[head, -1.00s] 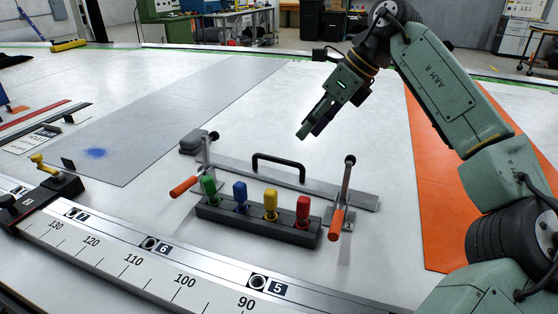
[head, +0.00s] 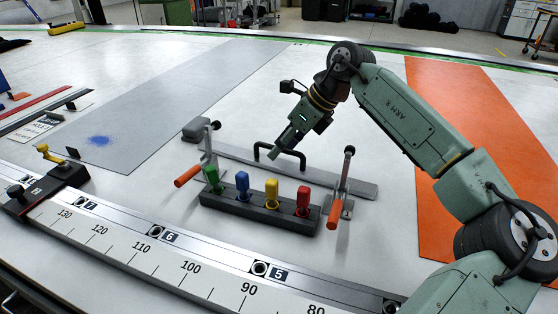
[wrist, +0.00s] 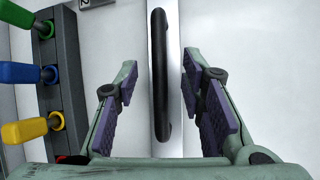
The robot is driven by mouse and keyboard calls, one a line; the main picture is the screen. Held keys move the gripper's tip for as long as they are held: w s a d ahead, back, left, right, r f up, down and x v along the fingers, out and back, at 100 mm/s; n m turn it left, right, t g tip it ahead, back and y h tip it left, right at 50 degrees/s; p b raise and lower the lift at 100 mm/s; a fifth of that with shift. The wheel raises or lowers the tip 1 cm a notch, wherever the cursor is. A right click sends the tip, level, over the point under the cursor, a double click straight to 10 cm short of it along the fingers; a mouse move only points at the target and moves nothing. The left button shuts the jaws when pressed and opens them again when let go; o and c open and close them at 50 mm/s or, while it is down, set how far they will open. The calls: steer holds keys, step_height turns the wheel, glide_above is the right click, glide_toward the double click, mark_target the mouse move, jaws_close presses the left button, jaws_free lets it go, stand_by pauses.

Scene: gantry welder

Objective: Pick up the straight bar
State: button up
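The straight bar (head: 325,179) is a long flat grey strip lying on the white table, with a black arched handle (head: 264,151) near its middle. In the wrist view the bar (wrist: 174,20) runs up the picture, and its black handle (wrist: 159,75) stands between my two fingers. My gripper (head: 279,150) is open, with its fingertips pointing down at the handle. In the wrist view my gripper (wrist: 160,85) has a visible gap on each side of the handle. The head view partly hides the handle behind my fingers.
Two toggle clamps with orange grips, the left (head: 188,176) and the right (head: 335,214), stand beside the bar. A dark block (head: 255,212) with coloured plugs lies in front of it. A numbered scale rail (head: 190,268) runs along the front.

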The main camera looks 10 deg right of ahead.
jaws_close()
stand_by(0.4)
stand_by(0.7)
